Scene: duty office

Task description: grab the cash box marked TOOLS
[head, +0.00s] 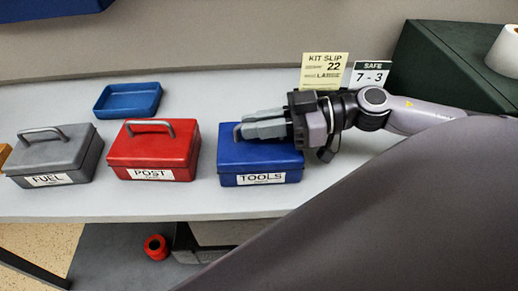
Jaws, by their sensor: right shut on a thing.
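The blue cash box (229,157) carries a white label reading TOOLS and stands on the light grey counter, right of a red box. My right gripper (250,129) comes in from the right above its lid and is shut on its handle. The gripper hides most of the handle, and only a bit of it shows at the left. The box looks level and rests on the counter, as far as I can tell. My left gripper is not in view.
A red POST box (155,152) and a grey FUEL box (55,160) stand to the left. An open blue tray (128,100) lies behind them. A KIT SLIP card (324,68) and a SAFE 7-3 card (369,76) stand behind my right arm. A dark green cabinet (440,62) is at the right.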

